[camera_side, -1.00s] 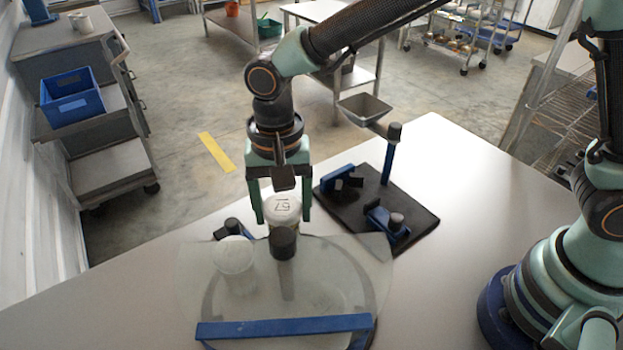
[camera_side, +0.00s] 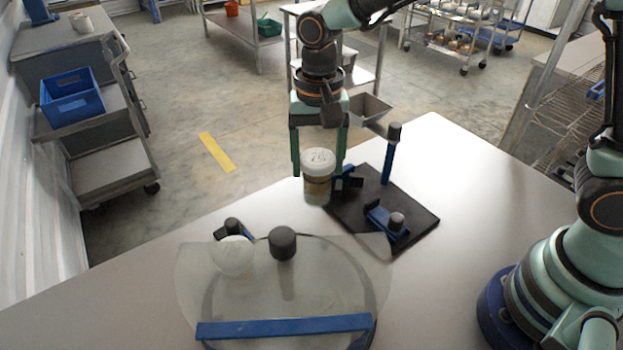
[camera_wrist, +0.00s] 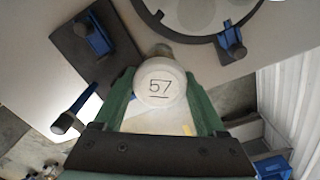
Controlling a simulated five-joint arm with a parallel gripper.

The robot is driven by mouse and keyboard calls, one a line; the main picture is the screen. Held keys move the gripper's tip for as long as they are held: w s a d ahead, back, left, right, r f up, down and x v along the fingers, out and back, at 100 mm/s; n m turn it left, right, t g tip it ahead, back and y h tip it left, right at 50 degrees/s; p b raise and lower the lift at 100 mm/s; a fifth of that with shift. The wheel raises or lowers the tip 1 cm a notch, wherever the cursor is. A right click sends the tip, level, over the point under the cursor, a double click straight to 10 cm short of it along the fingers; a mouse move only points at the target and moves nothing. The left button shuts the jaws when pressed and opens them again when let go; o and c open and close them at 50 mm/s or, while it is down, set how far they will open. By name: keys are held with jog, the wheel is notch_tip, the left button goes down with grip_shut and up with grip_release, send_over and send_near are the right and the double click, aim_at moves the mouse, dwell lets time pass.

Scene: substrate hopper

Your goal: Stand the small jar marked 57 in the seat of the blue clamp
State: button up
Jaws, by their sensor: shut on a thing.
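The jar marked 57 (camera_side: 318,180) has a white lid and a brownish body. My gripper (camera_side: 319,163) is shut on it and holds it upright near the far left edge of the black base board. The lid with its number also shows between the fingers in the wrist view (camera_wrist: 160,84). On the board, a blue clamp with dark jaws (camera_side: 349,181) is partly hidden behind the jar. A second blue fixture with a dark knob (camera_side: 384,219) sits nearer; it may be the clamp meant. I cannot tell the jar's exact height above the board.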

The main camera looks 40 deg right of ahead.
jog(key=w+d, duration=0.1)
jog(key=d, duration=1)
jog(key=shift+w+f, duration=0.1)
jog(key=shift+f, duration=3.55)
jog(key=shift+f, duration=0.3)
jog(key=o, duration=1.1)
jog(key=shift+r, duration=3.75)
